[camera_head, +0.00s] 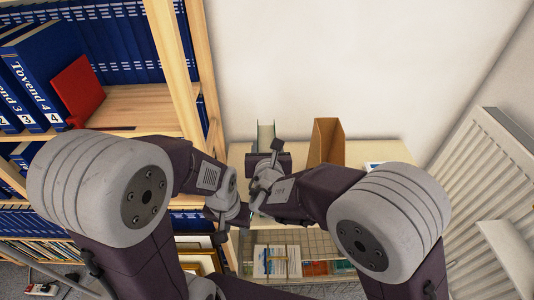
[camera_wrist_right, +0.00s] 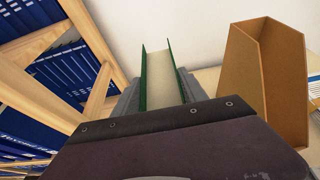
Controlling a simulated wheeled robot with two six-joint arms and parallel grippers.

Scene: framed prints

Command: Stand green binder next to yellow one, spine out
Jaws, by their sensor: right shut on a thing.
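The green binder (camera_head: 266,136) stands above the cabinet top by the wall, its pale pages facing up between two green covers. It also shows in the right wrist view (camera_wrist_right: 162,78), between the grey fingers of my right gripper (camera_wrist_right: 160,92). My right gripper is shut on it; in the head view this gripper (camera_head: 266,160) partly hides the binder's lower part. Whether the binder touches the cabinet top I cannot tell. My left gripper (camera_head: 230,222) is lower, in front of the cabinet; its fingers are too hidden to read. I cannot make out a yellow binder in either view.
A brown cardboard file holder (camera_head: 326,142) stands right of the green binder, with a gap. A wooden bookcase (camera_head: 150,100) with blue binders and a red book (camera_head: 78,90) is on the left. A white radiator (camera_head: 480,170) is on the right. Cabinet top (camera_head: 385,152) has some bare room.

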